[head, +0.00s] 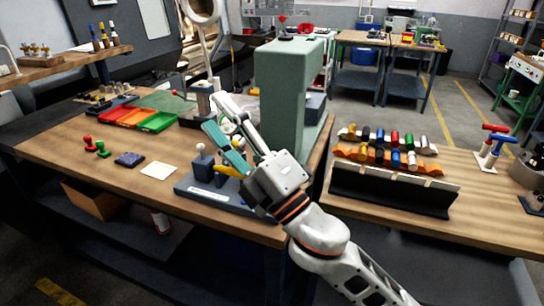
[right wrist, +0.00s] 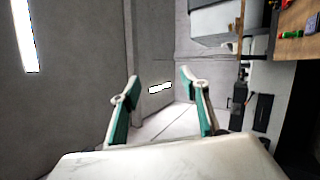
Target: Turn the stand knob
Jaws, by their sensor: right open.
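A blue-grey stand (head: 205,192) with a pale label sits near the front edge of the wooden bench. A grey round-topped knob (head: 200,148) rises from its left side, and a yellow part (head: 237,170) shows further right. I cannot tell for sure which part is the stand knob. My right gripper (head: 226,122) is open with its teal-padded fingers spread, in front of or above the stand's right part, which my arm partly hides. In the right wrist view the open fingers (right wrist: 160,82) have nothing between them. The stand does not show there. My left gripper is out of view.
A tall green machine frame (head: 276,95) stands just behind and right of my gripper. Red, orange and green trays (head: 156,122), a dark blue block (head: 129,159) and a pale square (head: 158,171) lie left. A rack of coloured rollers (head: 390,180) is on the right bench.

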